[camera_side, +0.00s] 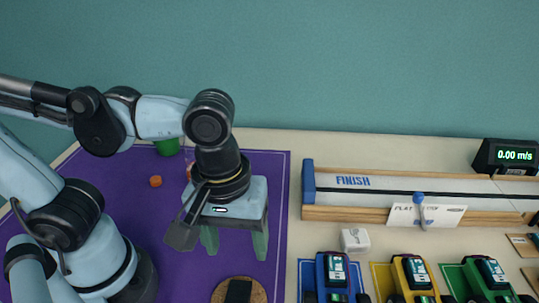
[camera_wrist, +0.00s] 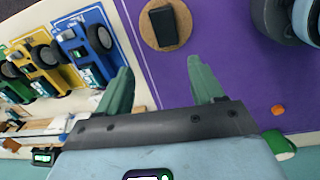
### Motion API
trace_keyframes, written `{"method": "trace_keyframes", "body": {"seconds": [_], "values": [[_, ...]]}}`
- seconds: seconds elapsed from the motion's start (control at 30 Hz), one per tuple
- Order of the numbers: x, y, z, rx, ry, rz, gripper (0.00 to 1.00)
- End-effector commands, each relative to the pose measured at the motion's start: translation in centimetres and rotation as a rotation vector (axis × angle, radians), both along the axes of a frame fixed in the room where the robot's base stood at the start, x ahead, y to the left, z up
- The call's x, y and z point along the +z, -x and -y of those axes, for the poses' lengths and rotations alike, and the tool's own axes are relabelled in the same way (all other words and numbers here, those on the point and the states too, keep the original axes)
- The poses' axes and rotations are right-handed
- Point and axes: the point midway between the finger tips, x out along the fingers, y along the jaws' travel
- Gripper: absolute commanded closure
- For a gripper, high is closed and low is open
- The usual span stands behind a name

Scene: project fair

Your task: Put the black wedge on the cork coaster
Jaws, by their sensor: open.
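The black wedge (camera_side: 238,291) lies on the cork coaster (camera_side: 220,294) at the bottom edge of the side view, which cuts both off. In the wrist view the black wedge (camera_wrist: 165,26) rests within the round rim of the cork coaster (camera_wrist: 146,24), past my fingertips. My gripper (camera_side: 235,254) is open and points down over the purple mat, behind the coaster in the side view. Its green fingers (camera_wrist: 160,70) are wide apart with nothing between them, and they are clear of the wedge.
The purple mat (camera_side: 280,190) also holds an orange piece (camera_side: 155,181) and a green container (camera_side: 167,147). A track marked FINISH (camera_side: 353,181) stands at the right. In front are a white block (camera_side: 354,240) and blue (camera_side: 331,277), yellow (camera_side: 415,275) and green (camera_side: 489,280) cars.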

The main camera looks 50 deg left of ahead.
Motion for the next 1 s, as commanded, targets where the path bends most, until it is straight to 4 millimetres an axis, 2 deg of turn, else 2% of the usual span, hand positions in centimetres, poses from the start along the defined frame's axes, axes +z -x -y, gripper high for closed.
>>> {"method": "trace_keyframes", "body": {"seconds": [0.17,0.3,0.5,0.6,0.73,1.0], "values": [[-0.3,-4.2,-3.5,-0.178,0.042,0.164,0.33],[-0.2,-7.2,-7.1,-0.349,-0.001,0.328,0.33],[0.3,-9.9,-12.3,-0.553,-0.153,0.499,0.33],[0.6,-10.5,-14.0,-0.617,-0.22,0.542,0.33],[0.8,-10.8,-15.0,-0.662,-0.267,0.564,0.33],[0.8,-10.8,-15.1,-0.672,-0.274,0.567,0.33]]}}
